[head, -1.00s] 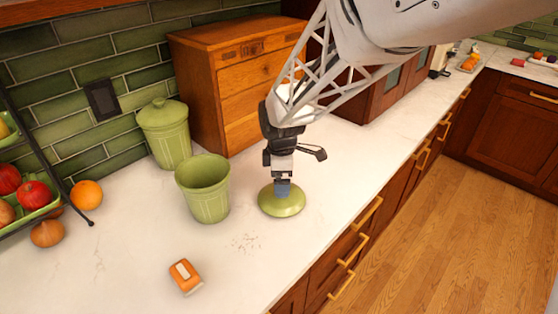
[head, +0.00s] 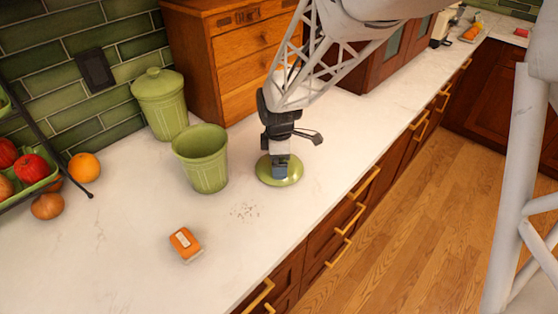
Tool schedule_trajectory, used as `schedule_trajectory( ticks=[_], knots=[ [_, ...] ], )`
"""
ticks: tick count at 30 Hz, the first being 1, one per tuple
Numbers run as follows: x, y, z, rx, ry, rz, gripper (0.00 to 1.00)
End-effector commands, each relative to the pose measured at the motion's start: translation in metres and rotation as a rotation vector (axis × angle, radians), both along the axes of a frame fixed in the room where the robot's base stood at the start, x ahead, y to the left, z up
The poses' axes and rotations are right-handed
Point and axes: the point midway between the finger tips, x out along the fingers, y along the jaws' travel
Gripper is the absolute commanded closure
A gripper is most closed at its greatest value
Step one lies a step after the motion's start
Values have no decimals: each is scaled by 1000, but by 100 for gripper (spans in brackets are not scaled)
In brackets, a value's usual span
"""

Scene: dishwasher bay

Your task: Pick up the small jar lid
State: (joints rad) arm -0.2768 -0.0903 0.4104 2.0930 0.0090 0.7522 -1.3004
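The small jar lid (head: 263,172) is a round, glossy green disc. It lies on the white counter to the right of an open green jar (head: 203,160). My gripper (head: 280,173) points down over the lid, with its blue-grey fingertips at or very near the middle of the lid. The fingertips hide the lid's centre and any knob there. I cannot tell whether they touch or hold it, or how far apart they are.
A lidded green canister (head: 160,103) and a wooden drawer chest (head: 225,60) stand behind. An orange-and-white block (head: 186,244) lies at the front. A fruit rack (head: 45,175) is at the left. The counter's front edge runs to the right of the lid.

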Motion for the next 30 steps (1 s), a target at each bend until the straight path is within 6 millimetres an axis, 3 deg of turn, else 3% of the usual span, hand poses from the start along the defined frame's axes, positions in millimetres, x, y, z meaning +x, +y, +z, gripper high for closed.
schedule_trajectory(
  ticks=[3,12,28,30],
  knots=[
    [0,0,0,0,0,0,2],
    [0,0,0,0,1,0,44],
    [-1,0,0,-1,4,0,47],
    [-1,0,2,-1,5,0,65]
  ],
)
